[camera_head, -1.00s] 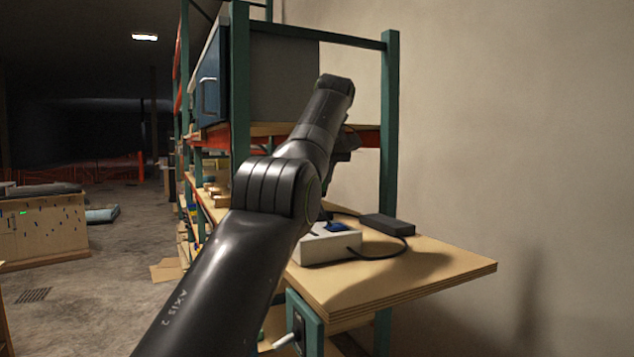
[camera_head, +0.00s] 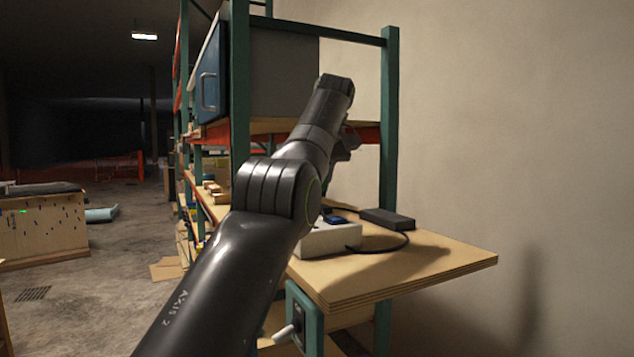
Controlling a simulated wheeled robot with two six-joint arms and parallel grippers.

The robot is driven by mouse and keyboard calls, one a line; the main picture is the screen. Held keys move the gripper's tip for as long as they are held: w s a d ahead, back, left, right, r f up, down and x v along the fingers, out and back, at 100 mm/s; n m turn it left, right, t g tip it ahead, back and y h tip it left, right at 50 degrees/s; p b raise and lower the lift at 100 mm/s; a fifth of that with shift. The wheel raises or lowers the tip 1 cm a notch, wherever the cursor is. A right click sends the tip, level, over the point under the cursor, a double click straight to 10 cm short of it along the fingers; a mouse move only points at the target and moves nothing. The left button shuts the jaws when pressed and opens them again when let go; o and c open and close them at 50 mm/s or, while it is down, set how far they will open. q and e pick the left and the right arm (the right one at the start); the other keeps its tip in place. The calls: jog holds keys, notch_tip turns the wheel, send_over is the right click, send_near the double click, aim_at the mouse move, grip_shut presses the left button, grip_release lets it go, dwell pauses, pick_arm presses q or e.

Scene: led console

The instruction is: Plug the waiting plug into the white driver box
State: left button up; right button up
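The white driver box (camera_head: 328,241) sits on the wooden board, partly covered by my arm. A blue piece (camera_head: 336,219) shows at its far upper side; I cannot tell whether it is attached to the box. A dark cable runs from the box's right side round to a black block (camera_head: 387,219) behind it. One of my arms, seemingly the left, rises from the lower left across the view. A dark part juts out behind its upper end, but no fingertips show. My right gripper is not seen. I cannot single out the waiting plug.
The wooden board (camera_head: 420,272) is clear towards its right corner. A green post (camera_head: 389,130) stands behind it, and a grey cabinet (camera_head: 284,80) is above. A plain wall is right.

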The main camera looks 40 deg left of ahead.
pick_arm(q)
jog(key=shift+f+b, duration=1.15)
jog(key=shift+f, duration=0.15)
dwell(1.9)
